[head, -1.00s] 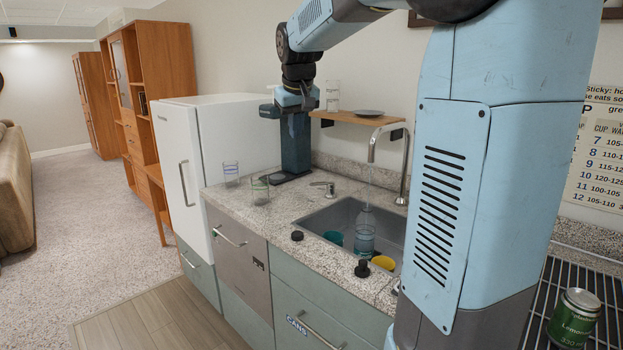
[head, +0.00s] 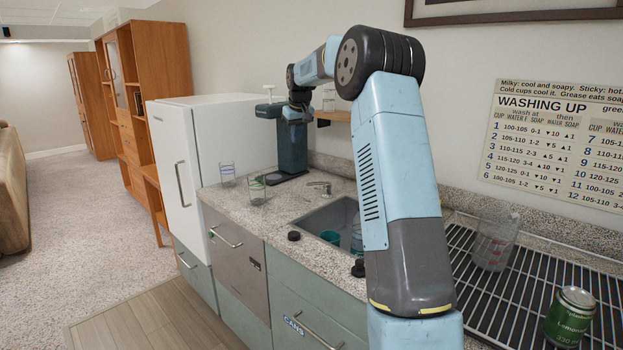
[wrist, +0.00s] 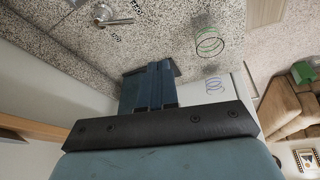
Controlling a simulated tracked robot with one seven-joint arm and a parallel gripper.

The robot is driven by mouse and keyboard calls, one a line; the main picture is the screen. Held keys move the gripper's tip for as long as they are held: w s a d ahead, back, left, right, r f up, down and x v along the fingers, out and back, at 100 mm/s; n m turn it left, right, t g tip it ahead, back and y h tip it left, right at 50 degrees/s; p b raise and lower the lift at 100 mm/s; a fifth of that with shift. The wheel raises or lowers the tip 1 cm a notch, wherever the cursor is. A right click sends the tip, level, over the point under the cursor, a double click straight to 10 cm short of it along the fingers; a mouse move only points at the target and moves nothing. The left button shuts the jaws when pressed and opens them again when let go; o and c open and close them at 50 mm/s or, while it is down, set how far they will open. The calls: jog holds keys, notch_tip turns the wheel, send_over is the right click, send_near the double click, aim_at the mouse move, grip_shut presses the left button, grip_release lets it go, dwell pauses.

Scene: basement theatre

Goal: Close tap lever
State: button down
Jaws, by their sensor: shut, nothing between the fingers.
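The tap lever (head: 319,187) is a small chrome handle on a round base on the granite counter behind the sink (head: 311,218). The lever also shows near the top of the wrist view (wrist: 113,18), apart from my gripper. My gripper (wrist: 156,70) is shut and empty; its fingers lie side by side above the counter area. In the head view it is near the dark teal dispenser (head: 292,148), its fingertips not clear. My arm hides the tap spout. A clear bottle (head: 357,232) and a teal cup (head: 330,237) are in the sink, partly hidden.
Two clear glasses stand on the counter, one by the fridge (head: 227,173) and one nearer (head: 256,190). Black knobs (head: 294,236) sit at the front edge. A wooden shelf is behind. A green can (head: 570,317) and a measuring cup (head: 495,243) are on the right rack.

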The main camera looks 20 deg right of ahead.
jog(key=w+d+f, duration=0.9)
jog(key=f, duration=0.1)
jog(key=shift+y, duration=0.3)
jog(key=shift+s+d+f, duration=0.1)
jog(key=shift+s+f, duration=0.05)
jog(key=shift+f, duration=2.3)
jog(key=shift+s+d+f, duration=0.1)
jog(key=shift+s+f, duration=0.05)
jog(key=shift+f, duration=2.3)
jog(key=shift+s+n+y, duration=0.4)
jog(key=shift+s+n, duration=0.3)
jog(key=shift+n, duration=0.2)
jog(key=shift+s, duration=0.45)
